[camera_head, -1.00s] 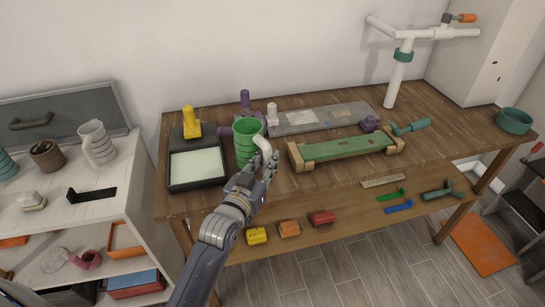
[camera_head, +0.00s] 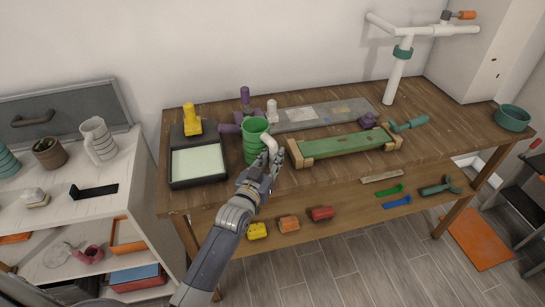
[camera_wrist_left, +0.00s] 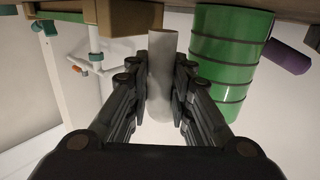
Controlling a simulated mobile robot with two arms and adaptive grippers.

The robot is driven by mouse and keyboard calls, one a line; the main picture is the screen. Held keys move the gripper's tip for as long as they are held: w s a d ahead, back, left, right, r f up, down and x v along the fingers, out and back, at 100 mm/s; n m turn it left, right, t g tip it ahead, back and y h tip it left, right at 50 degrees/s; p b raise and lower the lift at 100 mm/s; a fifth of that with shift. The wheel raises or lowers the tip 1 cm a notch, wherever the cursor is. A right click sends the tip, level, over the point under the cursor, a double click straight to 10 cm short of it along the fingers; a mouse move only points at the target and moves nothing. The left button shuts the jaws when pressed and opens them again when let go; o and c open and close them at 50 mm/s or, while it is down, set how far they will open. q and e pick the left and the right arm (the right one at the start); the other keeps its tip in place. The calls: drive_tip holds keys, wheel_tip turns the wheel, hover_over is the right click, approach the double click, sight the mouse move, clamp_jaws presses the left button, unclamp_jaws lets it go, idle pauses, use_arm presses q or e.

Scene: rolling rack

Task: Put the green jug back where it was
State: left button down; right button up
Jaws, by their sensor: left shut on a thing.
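The green jug (camera_head: 254,145) is a ribbed green cylinder with a pale handle (camera_head: 269,143) on its right side. It is upright over the workbench, just right of the black-framed tray. I cannot tell whether its base touches the bench top. My left gripper (camera_head: 268,163) is shut on the handle. In the left wrist view the fingers (camera_wrist_left: 160,85) close on both sides of the pale handle (camera_wrist_left: 162,55), with the green body (camera_wrist_left: 228,55) to the right. My right gripper is not in view.
The black-framed tray (camera_head: 173,170) stands left of the jug, and a green board with wooden ends (camera_head: 345,146) right of it. Purple tools (camera_head: 228,128) and a white-topped item (camera_head: 272,110) are behind. A white shelf (camera_head: 70,205) stands left.

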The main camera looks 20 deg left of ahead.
use_arm(q)
drive_tip(key=c, duration=1.4)
unclamp_jaws()
drive_tip(key=shift+f, duration=0.1)
drive_tip(key=shift+c, duration=0.2)
drive_tip(key=shift+s, duration=0.15)
drive_tip(key=s+b, duration=0.1)
drive_tip(key=s, duration=1)
drive_tip(key=shift+s+a+r+b, duration=0.35)
drive_tip(key=shift+s+r, duration=0.05)
drive_tip(key=shift+r, duration=0.05)
